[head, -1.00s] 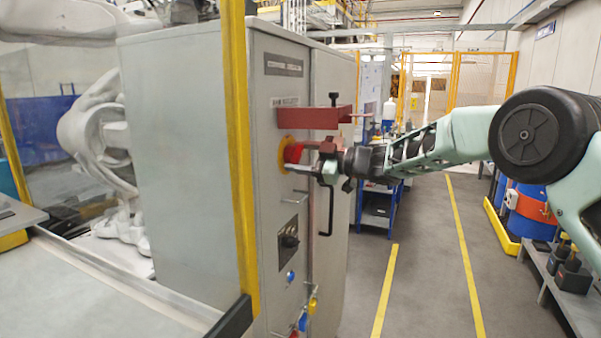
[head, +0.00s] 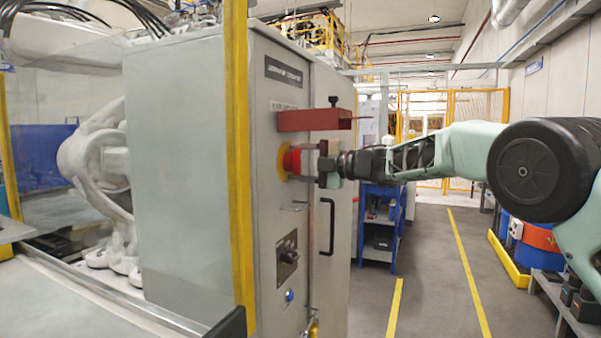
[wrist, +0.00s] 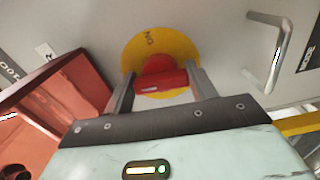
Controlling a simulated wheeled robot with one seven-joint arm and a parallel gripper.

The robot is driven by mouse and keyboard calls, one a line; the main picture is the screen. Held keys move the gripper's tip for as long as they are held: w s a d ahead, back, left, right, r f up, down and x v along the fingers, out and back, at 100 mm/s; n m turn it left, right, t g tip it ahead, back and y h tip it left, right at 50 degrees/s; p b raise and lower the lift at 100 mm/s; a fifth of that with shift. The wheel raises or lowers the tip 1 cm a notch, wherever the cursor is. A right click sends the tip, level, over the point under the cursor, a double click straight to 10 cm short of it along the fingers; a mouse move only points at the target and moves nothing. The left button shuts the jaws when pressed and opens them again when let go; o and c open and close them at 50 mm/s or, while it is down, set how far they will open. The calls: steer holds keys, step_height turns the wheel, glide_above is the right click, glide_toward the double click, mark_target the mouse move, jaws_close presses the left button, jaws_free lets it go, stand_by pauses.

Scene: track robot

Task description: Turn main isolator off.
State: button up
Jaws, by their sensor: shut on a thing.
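The main isolator is a red rotary handle (wrist: 158,75) on a round yellow plate (wrist: 146,50), mounted on the front of a grey cabinet (head: 187,140). In the head view the red handle (head: 292,161) sits below a red bracket. My gripper (wrist: 160,84) reaches it from the right and is shut on the red handle, one finger on each side. In the wrist view the handle's grip bar lies across the picture between the fingers. The plate shows the letters "NO" or "ON" upside down at its top; other markings are hidden.
The red bracket (head: 316,119) juts out just above my gripper. A metal door handle (wrist: 279,50) is close by. A black selector knob (head: 288,256) and a blue button (head: 290,295) sit lower on the cabinet. A yellow post (head: 238,180) stands left; the aisle floor is clear.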

steer(key=shift+f+n+b, duration=0.1)
steer(key=shift+n+b, duration=0.2)
steer(key=shift+n, duration=0.2)
steer(key=o, duration=0.7)
steer(key=shift+c, duration=0.2)
steer(key=shift+d, duration=0.1)
steer(key=b+v, duration=0.4)
steer(key=v, duration=1.3)
steer(key=shift+s, duration=0.1)
